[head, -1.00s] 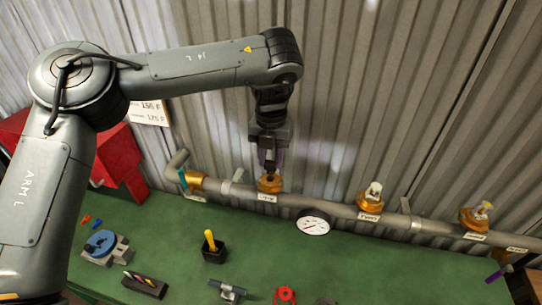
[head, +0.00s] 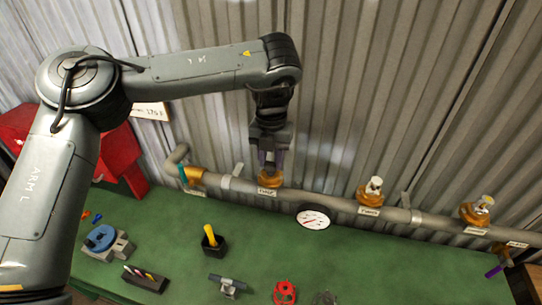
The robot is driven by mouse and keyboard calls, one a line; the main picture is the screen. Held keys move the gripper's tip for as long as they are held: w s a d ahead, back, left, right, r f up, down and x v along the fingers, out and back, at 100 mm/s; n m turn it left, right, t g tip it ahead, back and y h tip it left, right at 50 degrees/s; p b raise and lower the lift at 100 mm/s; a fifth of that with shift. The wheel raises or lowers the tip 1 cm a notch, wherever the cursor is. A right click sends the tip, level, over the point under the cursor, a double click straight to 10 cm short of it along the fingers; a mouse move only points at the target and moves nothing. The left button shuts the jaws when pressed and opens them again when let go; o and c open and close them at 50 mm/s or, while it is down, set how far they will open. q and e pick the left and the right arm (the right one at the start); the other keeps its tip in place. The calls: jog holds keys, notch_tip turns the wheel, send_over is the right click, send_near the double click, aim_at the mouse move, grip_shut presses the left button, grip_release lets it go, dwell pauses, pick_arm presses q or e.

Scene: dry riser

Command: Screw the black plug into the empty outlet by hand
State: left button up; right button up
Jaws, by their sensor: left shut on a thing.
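My left gripper (head: 270,160) comes down from above onto the leftmost upright brass outlet (head: 270,180) on the grey pipe (head: 330,201). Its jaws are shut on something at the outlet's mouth. The held thing is mostly hidden by the fingers, so I cannot make out the black plug or how deep it sits. Two more brass outlets, one in the middle (head: 369,192) and one at the right (head: 476,212), have pale fittings on top. My right gripper is not in view.
A round white gauge (head: 313,218) hangs below the pipe. On the green bench (head: 180,225) are a blue-topped vise (head: 102,240), a black cup with a yellow handle (head: 212,242), a marker block (head: 145,278) and a red part (head: 285,292). A corrugated wall stands close behind the pipe.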

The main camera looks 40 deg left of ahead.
pick_arm(q)
jog(key=shift+f, duration=0.35)
jog(key=shift+r+m+p, duration=0.2)
jog(key=shift+m+p, duration=0.2)
jog(key=shift+p, duration=0.35)
jog(key=shift+f+m, duration=0.2)
jog(key=shift+m, duration=0.2)
jog(key=m, duration=0.3)
jog(key=shift+d, duration=0.1)
jog(key=shift+m, duration=0.6)
